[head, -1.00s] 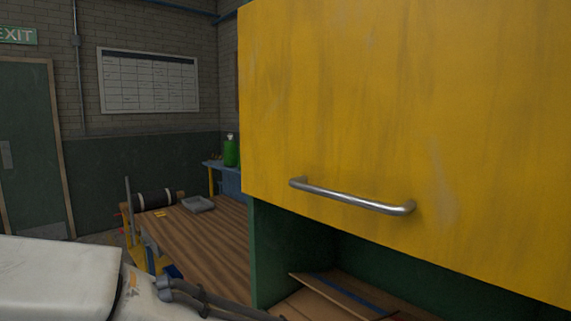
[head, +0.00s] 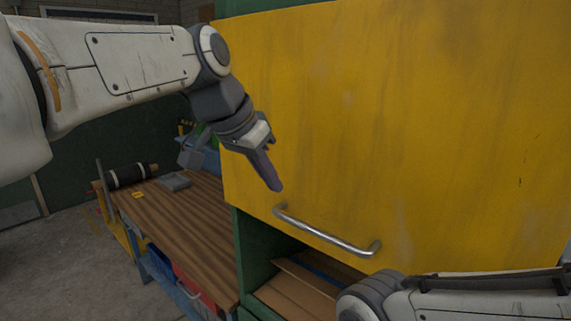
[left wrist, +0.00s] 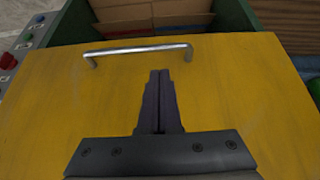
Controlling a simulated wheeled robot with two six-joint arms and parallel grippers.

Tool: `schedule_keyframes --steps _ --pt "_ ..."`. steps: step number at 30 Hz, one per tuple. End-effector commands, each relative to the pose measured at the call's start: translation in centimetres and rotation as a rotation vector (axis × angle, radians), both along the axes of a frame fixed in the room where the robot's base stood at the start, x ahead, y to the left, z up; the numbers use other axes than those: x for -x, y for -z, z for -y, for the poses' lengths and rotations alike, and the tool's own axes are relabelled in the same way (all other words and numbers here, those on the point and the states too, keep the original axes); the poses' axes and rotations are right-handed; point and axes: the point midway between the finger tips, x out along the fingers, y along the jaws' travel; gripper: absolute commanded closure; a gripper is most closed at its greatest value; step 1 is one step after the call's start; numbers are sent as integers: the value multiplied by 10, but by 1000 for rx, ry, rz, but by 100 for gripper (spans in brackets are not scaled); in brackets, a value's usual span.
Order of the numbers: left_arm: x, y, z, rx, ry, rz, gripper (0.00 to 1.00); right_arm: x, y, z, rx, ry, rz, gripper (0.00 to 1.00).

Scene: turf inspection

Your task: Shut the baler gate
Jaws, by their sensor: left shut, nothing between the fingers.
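The baler gate (head: 400,130) is a large yellow panel with a silver bar handle (head: 325,237) near its lower edge. An opening into the green baler body shows below it, with cardboard (head: 290,290) inside. My left gripper (head: 277,187) is shut and empty, in front of the gate just above the handle's left end. In the left wrist view the shut fingers (left wrist: 160,75) point toward the handle (left wrist: 137,52), short of it, over the yellow panel (left wrist: 235,95). Whether the fingertips touch the panel I cannot tell. My right arm enters at lower right; its gripper is out of view.
A wooden-topped workbench (head: 185,230) stands left of the baler, with a grey tray (head: 174,182) and a dark roll (head: 130,174) on or beside it. In the left wrist view a control panel with buttons (left wrist: 28,38) is at upper left. Floor is clear at lower left.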

Motion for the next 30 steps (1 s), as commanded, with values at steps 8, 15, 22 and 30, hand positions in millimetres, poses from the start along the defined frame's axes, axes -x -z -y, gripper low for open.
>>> schedule_keyframes --steps 8,15,22,30 --pt "-19 -40 -12 2 2 56 100 0 -21 0 1 -1 -1 50" --pt "-37 -4 3 2 4 51 100 0 -33 0 1 -3 -1 50" --pt "-59 37 19 0 3 51 100 0 -50 0 1 -4 0 50" --pt "-54 70 14 1 1 56 100 0 -60 0 1 -2 -1 50"
